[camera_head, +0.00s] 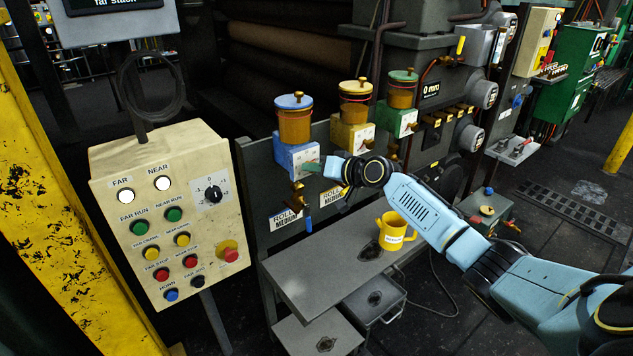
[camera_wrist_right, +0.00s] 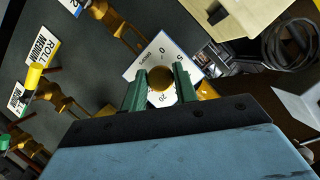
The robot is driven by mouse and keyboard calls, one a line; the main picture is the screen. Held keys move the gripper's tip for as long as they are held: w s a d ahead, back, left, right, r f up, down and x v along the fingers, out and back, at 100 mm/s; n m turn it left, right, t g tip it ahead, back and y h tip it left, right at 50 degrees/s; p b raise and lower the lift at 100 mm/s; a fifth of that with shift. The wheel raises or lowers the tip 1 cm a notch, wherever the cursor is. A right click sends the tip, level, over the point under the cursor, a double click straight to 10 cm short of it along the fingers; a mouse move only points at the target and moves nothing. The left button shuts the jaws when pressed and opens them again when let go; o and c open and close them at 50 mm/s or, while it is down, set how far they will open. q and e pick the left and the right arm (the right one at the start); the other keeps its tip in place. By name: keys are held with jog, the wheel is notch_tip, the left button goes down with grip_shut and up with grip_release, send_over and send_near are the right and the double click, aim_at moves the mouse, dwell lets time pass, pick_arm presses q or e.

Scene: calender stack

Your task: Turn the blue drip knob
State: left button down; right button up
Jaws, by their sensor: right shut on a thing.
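The blue drip oiler (camera_head: 295,120) has a blue lid and an amber cup, and stands on a blue block (camera_head: 286,157) at the left of a row of three. My right gripper (camera_head: 312,167) is at the front of that block. In the right wrist view, my right gripper's green fingers (camera_wrist_right: 160,82) are shut on a round brass knob (camera_wrist_right: 160,77), one finger on each side. The knob sits in front of a white dial plate (camera_wrist_right: 182,74) with printed numbers. The fingers hide part of the plate. My left gripper is not in view.
Yellow (camera_head: 354,102) and green (camera_head: 402,90) drip oilers stand to the right. A brass tap with a blue handle (camera_head: 308,223) hangs below the blue block. A yellow can (camera_head: 392,231) stands on the grey shelf (camera_head: 330,268). A button panel (camera_head: 165,215) stands at left.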

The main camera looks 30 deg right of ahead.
jog(key=shift+m+y+b, duration=0.5)
jog(key=shift+m+b, duration=0.2)
jog(key=shift+b, duration=0.3)
jog(key=o, duration=0.9)
jog(key=shift+o, duration=0.2)
jog(key=shift+s+d, duration=0.1)
jog(key=v, duration=1.3)
jog(key=shift+s+f, duration=0.1)
jog(key=shift+f, duration=0.05)
